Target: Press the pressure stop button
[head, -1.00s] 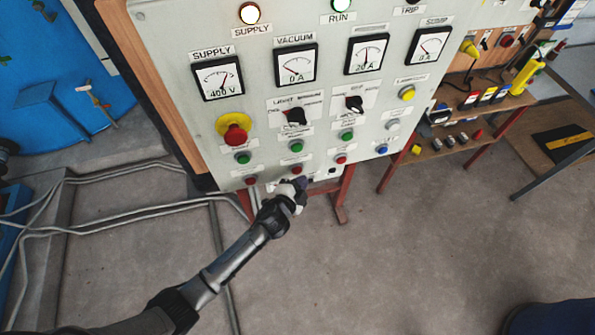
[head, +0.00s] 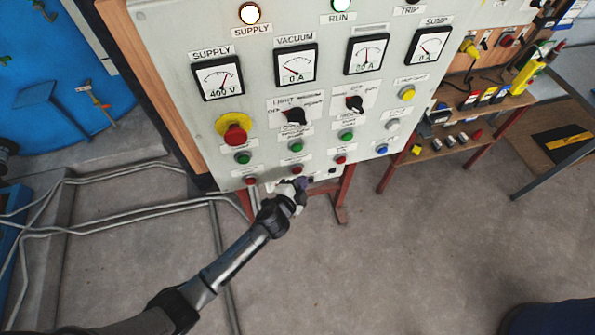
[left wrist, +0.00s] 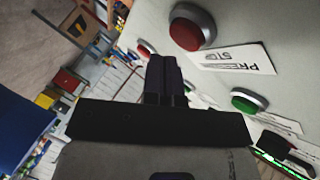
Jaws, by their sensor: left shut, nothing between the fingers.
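The pressure stop button is a red button in a grey ring, close up in the left wrist view (left wrist: 190,27), beside a white label partly reading "PRES… STO…". In the head view it appears to be the middle red button (head: 296,170) in the panel's bottom row. My left gripper (head: 301,184) is shut and empty just below and in front of that button. Its dark fingers also show in the left wrist view (left wrist: 166,80), apart from the button in the picture. Contact with the panel cannot be told. My right gripper is not in view.
A green button (head: 296,146) sits above it, with red buttons to the left (head: 251,181) and right (head: 341,159). A red emergency stop (head: 235,134) on yellow is at upper left. Cables (head: 100,180) cross the floor at left; a shelf (head: 470,135) stands at right.

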